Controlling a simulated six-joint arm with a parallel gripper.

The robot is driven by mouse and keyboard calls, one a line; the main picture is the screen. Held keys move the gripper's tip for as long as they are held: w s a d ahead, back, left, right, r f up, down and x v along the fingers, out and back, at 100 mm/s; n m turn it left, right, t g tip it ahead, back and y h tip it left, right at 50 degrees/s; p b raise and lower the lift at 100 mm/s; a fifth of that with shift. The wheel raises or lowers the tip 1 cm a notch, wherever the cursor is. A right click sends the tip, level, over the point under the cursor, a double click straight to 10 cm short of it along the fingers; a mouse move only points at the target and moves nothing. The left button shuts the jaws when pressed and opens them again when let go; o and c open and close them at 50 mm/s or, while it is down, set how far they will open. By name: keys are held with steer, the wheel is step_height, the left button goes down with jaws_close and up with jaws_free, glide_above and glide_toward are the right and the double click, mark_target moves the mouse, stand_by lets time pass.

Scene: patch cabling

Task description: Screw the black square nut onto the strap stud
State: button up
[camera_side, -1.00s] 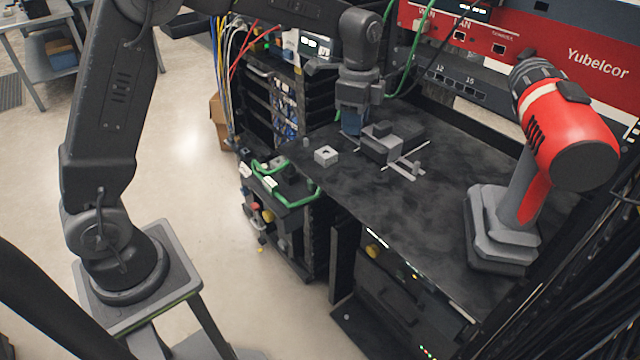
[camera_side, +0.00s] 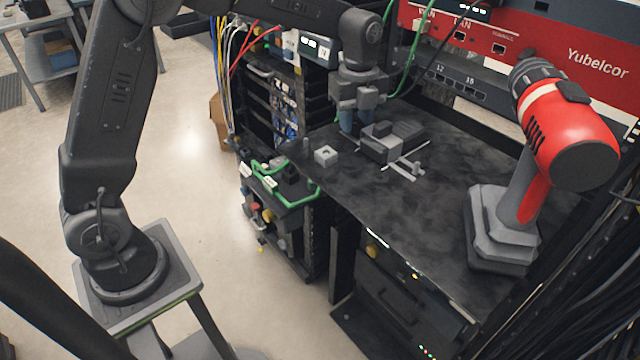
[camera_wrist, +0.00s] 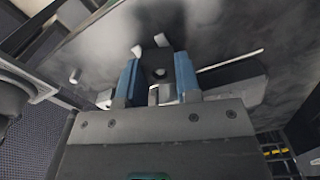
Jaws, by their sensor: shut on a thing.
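My gripper (camera_side: 358,120) points down above the back of the black shelf, behind a grey block-shaped device. The nut is too small and dark to make out in the side view. A small upright stud (camera_side: 416,167) stands on a flat grey strap (camera_side: 403,170) in front of the device. My gripper is behind and to the left of this stud, apart from it. The stud cannot be told clearly in the wrist view.
The grey device (camera_side: 382,143) stands close to my gripper. A light grey square nut (camera_side: 326,156) and a small post (camera_side: 306,144) are at the shelf's left. A red drill (camera_side: 530,160) stands on the right. The shelf's middle front is clear (camera_side: 400,215).

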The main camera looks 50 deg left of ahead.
steer(key=m, duration=0.4)
steer(key=shift+s+f, duration=0.1)
steer(key=shift+f, duration=0.1)
steer(key=m, duration=0.4)
steer(key=o, duration=0.6)
steer(key=shift+r, duration=0.1)
steer(key=shift+r, duration=0.1)
